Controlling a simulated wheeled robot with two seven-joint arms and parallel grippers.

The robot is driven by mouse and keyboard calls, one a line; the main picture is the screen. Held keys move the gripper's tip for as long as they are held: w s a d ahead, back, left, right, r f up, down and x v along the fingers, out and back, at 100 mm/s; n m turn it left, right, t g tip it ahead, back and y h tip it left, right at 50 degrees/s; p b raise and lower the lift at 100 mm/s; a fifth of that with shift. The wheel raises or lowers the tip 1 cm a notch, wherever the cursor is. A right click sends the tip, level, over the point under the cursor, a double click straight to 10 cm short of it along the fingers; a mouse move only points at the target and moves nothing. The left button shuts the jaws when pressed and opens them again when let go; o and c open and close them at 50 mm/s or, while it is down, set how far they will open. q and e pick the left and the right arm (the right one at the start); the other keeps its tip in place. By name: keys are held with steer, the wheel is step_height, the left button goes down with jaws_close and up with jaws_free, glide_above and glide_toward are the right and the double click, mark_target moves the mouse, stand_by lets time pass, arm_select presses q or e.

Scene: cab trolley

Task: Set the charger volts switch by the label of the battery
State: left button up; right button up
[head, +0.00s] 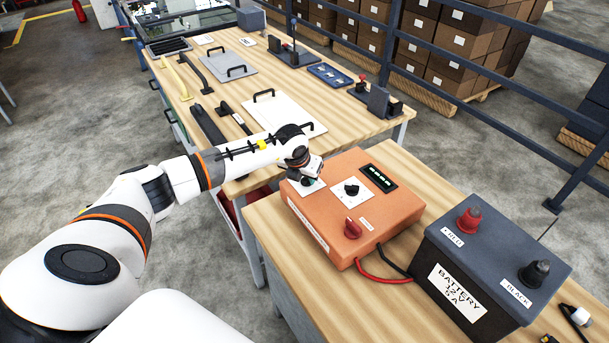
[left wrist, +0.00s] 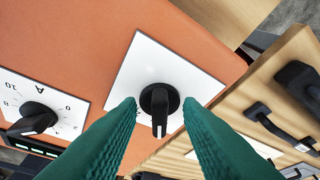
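The orange charger (head: 318,222) sits on the near bench. My left gripper (head: 308,181) is over its far-left white plate, hiding most of it. In the left wrist view the open green fingers (left wrist: 160,112) stand either side of a black knob (left wrist: 159,101) on a white plate (left wrist: 150,62); contact is not clear. My right gripper is not in view.
The charger has a red knob (head: 352,229) and a lit display (head: 378,178). Red and black leads leave its front edge. The battery has a red terminal (head: 469,220) and a black terminal (head: 535,272). The back bench (head: 262,94) holds plates with handles and other parts.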

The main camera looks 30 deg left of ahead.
arm_select(q)
steer(key=shift+s+r, duration=0.15)
steer(key=shift+r, duration=0.25)
steer(key=b+v, duration=0.4)
steer(key=v, duration=0.7)
steer(key=shift+d, duration=0.1)
